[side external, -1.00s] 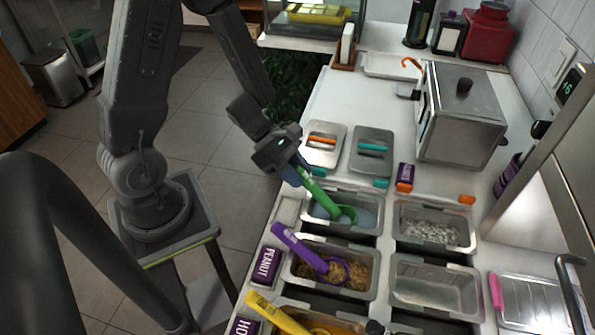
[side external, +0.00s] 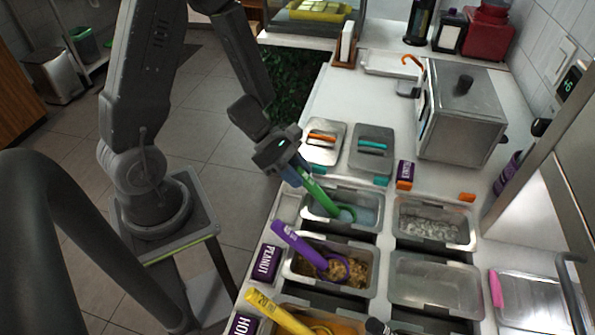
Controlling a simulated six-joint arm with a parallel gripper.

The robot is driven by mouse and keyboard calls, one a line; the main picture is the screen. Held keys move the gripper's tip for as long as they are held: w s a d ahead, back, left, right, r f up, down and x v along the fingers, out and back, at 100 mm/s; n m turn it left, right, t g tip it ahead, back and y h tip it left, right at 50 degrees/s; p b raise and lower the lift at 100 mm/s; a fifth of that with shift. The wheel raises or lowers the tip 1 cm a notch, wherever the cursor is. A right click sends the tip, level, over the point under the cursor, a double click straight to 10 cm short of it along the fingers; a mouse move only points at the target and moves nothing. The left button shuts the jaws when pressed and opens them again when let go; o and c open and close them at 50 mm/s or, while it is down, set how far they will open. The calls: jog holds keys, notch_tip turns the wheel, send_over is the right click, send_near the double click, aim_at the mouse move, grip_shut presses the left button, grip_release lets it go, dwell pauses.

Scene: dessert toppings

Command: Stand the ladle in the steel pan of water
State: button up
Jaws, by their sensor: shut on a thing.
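My gripper (side external: 299,172) is shut on the upper handle of the green ladle (side external: 320,196), at the left edge of the upper-left steel pan (side external: 374,225). The ladle leans down to the right. Its round bowl is inside this pan, in pale bluish contents that look like water, and only part of its rim shows. I cannot tell whether the bowl touches the pan floor. The fingertips are small and partly hidden by the gripper body.
A purple ladle (side external: 298,244) leans in the pan of brown crumbs just in front. A yellow ladle (side external: 278,313) lies nearer. Pans of pale bits (side external: 430,225) and greyish contents (side external: 435,285) are at right. Two lids (side external: 372,150) lie behind.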

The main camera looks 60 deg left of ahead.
jog(key=o, duration=1.1)
jog(key=shift+c, duration=0.2)
jog(key=shift+o, duration=0.4)
jog(key=o, duration=0.3)
jog(key=shift+r, duration=4.05)
